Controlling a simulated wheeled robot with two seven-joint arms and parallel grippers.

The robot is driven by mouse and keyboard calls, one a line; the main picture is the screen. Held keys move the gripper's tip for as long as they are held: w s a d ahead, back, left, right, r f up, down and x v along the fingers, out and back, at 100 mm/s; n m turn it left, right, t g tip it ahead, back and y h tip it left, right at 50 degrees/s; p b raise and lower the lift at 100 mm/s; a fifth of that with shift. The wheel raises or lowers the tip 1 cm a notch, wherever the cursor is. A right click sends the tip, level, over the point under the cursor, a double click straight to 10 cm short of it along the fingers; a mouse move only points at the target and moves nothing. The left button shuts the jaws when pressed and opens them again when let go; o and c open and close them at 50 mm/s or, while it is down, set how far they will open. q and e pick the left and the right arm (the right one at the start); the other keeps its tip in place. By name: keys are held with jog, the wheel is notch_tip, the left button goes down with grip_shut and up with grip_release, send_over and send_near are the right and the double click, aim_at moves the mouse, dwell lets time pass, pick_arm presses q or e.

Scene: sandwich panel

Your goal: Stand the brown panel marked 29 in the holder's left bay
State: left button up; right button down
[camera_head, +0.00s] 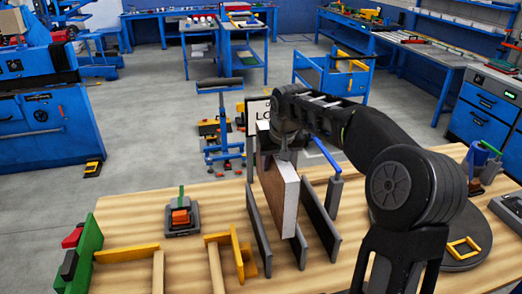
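A panel (291,208) with a brown side and a pale side stands upright in the middle of the table; no number is readable on it. The holder has upright grey plates: a left plate (258,228), a middle plate (299,249) and a right plate (320,218). The panel is over or between the left and middle plates, at the left bay; whether its bottom edge touches the base is hidden. My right gripper (285,153) reaches in from the right and appears closed on the panel's top edge. My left gripper is out of view.
A blue-handled tool (331,170) stands right of the holder.

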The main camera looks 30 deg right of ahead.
pick_arm(q)
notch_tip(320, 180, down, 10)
jog(key=b, duration=1.1)
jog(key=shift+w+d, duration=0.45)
pick_arm(e)
notch_tip(320, 180, down, 15)
jog(key=shift+f, duration=0.15)
jog(key=shift+s, duration=0.25)
jog(key=c, duration=0.8)
grip_release()
jog(key=shift+c, duration=0.2)
pick_arm(q)
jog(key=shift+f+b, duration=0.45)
jog(key=shift+b, duration=0.05)
pick_arm(e)
jog(key=shift+v, duration=3.9)
jog(key=shift+a, duration=0.1)
